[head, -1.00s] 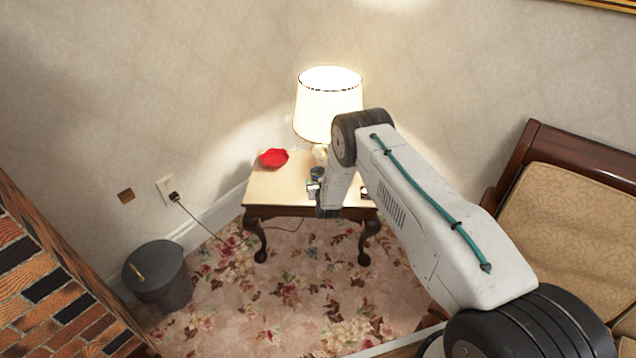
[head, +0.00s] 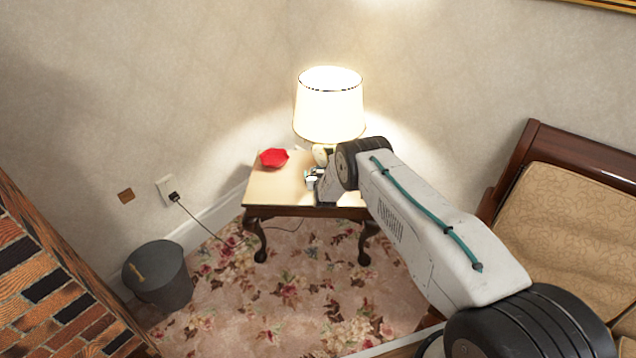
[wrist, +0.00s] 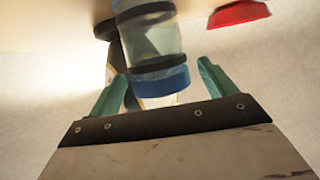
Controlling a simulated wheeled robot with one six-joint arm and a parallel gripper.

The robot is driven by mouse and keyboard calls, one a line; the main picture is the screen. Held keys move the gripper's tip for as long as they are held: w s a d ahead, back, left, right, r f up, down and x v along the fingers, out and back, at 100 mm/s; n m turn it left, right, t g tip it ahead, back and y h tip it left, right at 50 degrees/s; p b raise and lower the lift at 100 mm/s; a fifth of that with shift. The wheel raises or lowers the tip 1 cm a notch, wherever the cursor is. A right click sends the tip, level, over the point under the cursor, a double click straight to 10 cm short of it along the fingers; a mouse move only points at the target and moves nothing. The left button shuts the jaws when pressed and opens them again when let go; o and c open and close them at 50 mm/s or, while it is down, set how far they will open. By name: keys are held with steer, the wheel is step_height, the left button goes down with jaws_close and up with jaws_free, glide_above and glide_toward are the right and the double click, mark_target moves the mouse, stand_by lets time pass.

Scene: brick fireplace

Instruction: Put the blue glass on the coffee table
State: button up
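A see-through glass with dark bands and a blue end (wrist: 160,82) shows in the wrist view, slanted in the picture. My gripper (wrist: 162,92) is open, with one teal finger on each side of the blue end. Gaps show between the fingers and the glass, and I cannot tell how far the glass reaches in between them. In the head view my gripper (head: 312,178) is low over the small side table (head: 268,190), in front of the lamp. There my wrist mostly hides the glass. I cannot make out a separate coffee table.
A lit lamp (head: 328,108) stands at the back of the side table, close behind my gripper. A red bowl-like object (head: 273,158) lies to the left, also in the wrist view (wrist: 238,13). A bin (head: 158,275) and a tan-cushioned seat (head: 570,225) flank open carpet.

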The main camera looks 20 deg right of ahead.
steer(key=c, duration=1.5)
steer(key=shift+r, duration=0.15)
